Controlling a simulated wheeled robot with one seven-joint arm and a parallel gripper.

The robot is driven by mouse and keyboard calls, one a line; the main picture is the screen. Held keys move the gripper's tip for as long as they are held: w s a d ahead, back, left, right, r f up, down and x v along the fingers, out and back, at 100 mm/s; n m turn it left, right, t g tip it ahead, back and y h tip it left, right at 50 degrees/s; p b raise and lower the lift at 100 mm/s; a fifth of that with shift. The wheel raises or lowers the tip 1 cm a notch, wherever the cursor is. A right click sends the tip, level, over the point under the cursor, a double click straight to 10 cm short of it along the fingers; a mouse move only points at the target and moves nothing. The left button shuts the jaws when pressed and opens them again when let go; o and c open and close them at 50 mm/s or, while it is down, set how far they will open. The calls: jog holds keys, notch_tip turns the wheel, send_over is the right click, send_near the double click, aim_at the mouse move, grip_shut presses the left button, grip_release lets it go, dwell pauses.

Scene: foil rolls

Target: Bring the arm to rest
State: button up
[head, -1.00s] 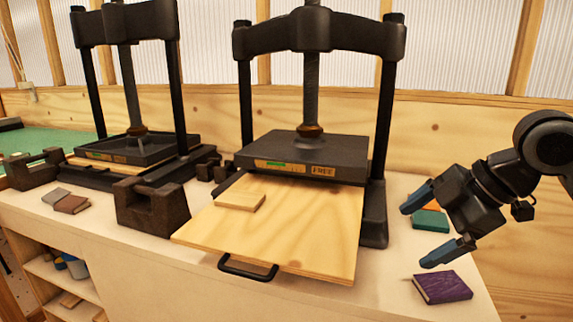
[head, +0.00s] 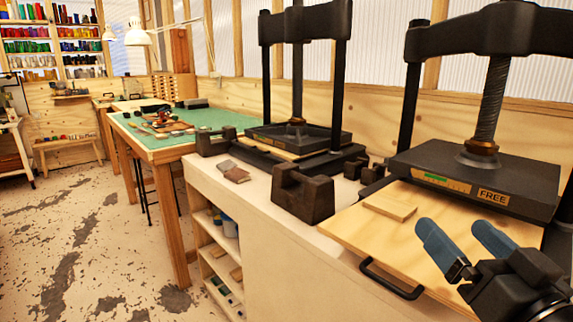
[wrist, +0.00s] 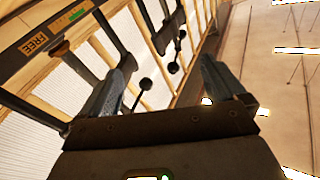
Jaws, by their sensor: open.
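My gripper (head: 468,240) is at the lower right of the head view, in front of the near press and its pulled-out wooden board. Its two blue fingers are spread apart with nothing between them. In the wrist view my gripper (wrist: 160,85) is also open and empty. That view looks upward past the fingers to the press frame, the translucent wall panels and the ceiling.
The near press (head: 470,180) carries a FREE label; its board (head: 400,235) juts forward with a small wooden block (head: 390,205) on it. A second press (head: 300,140), dark iron blocks (head: 303,195) and small books (head: 232,171) share the bench. Open floor (head: 90,240) lies left.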

jog(key=s+a+f+m+g+h, duration=0.2)
jog(key=s+f, duration=0.6)
jog(key=s, duration=0.1)
jog(key=s+a+f+m+g+h, duration=0.1)
jog(key=s+a+f+m+h, duration=0.15)
jog(key=s+f, duration=0.55)
jog(key=s+d+f+n, duration=0.1)
jog(key=s+n, duration=0.1)
jog(key=s, duration=0.7)
jog(key=s+d+f+n+g+y, duration=0.1)
jog(key=s+n, duration=0.1)
jog(key=s, duration=0.7)
jog(key=shift+d+f+g, duration=0.3)
jog(key=shift+d+f, duration=0.05)
jog(key=shift+n, duration=0.25)
